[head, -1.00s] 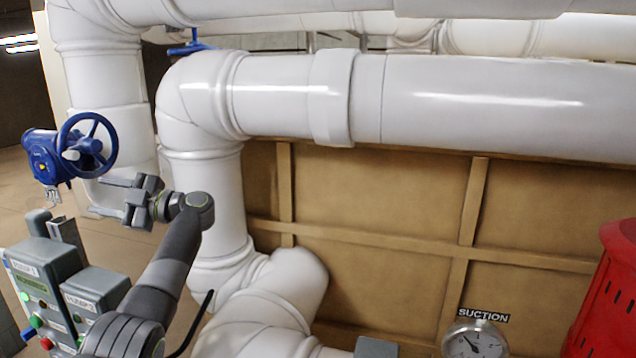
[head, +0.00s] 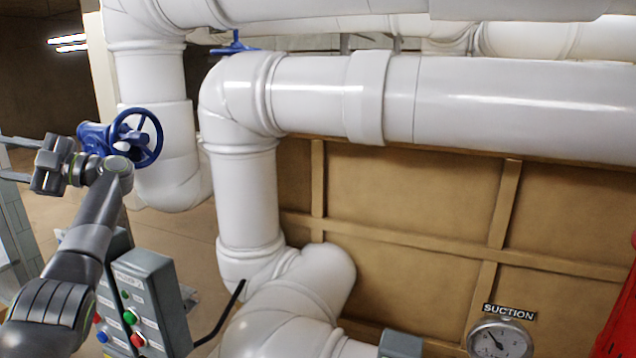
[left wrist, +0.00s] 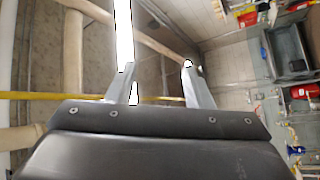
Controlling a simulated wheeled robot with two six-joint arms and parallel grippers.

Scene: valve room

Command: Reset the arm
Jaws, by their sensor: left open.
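My left gripper (head: 16,160) is at the left edge of the head view, its two fingers pointing left and spread apart with nothing between them. In the left wrist view the fingers (left wrist: 160,85) are also apart and empty. A blue handwheel valve (head: 137,138) is just right of the gripper in the picture, and my wrist partly overlaps its body. I cannot tell the gap in depth between them. My right gripper is not in view.
A grey control box (head: 150,300) with coloured buttons stands below my left arm. Large white pipes (head: 250,190) fill the middle and top. A pressure gauge (head: 498,340) marked SUCTION is at the lower right, beside a red object (head: 622,310). Open floor (head: 185,235) shows behind the box.

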